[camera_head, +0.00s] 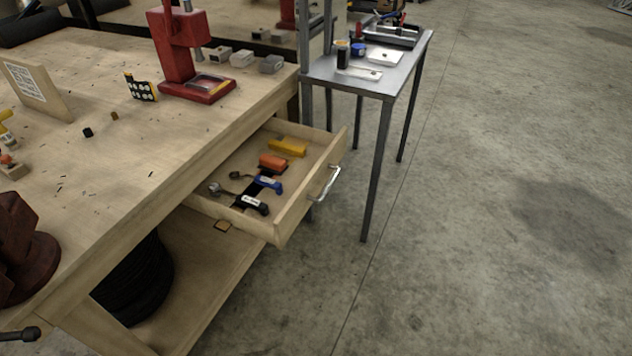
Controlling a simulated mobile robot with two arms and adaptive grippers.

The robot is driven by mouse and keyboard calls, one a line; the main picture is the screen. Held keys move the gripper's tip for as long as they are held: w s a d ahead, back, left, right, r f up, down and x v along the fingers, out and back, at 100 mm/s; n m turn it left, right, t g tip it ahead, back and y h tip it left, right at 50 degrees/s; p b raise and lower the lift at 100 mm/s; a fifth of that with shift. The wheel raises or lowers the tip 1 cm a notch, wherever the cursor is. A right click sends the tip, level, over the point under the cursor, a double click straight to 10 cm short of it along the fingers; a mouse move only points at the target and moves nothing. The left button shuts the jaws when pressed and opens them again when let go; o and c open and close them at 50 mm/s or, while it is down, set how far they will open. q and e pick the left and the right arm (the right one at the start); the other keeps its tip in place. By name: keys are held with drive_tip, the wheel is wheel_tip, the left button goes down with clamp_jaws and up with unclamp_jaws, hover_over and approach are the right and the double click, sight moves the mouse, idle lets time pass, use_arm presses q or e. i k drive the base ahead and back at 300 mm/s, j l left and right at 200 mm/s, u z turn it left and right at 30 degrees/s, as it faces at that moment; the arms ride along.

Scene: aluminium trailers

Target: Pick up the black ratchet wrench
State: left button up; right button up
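The black ratchet wrench (253,204) lies in the open wooden drawer (312,187), near the drawer's front left corner. Its handle is black with a white label, and its metal head points left. A similar blue-handled wrench (268,184) lies just behind it. An orange object (273,162) and a yellow object (287,147) lie farther back in the drawer. Neither of my grippers is in view.
The drawer, with its metal handle (327,183), sticks out from the wooden workbench (110,170). A red press (182,60) and a dark red vise (20,245) stand on the bench. A grey metal table (385,80) stands behind the drawer. Concrete floor at right is clear.

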sight(215, 188)
drive_tip(key=u, duration=1.95)
drive_tip(key=i+l+u, duration=0.1)
drive_tip(key=i+l, duration=0.2)
drive_tip(key=i, duration=0.2)
drive_tip(key=i+l+u, duration=0.1)
drive_tip(key=i+l, duration=0.3)
drive_tip(key=i, duration=0.15)
drive_tip(key=k+l+z, duration=0.1)
drive_tip(key=z, duration=0.4)
drive_tip(key=l+z, duration=0.25)
drive_tip(key=z, duration=0.25)
drive_tip(key=l+z, duration=0.25)
drive_tip(key=z, duration=0.25)
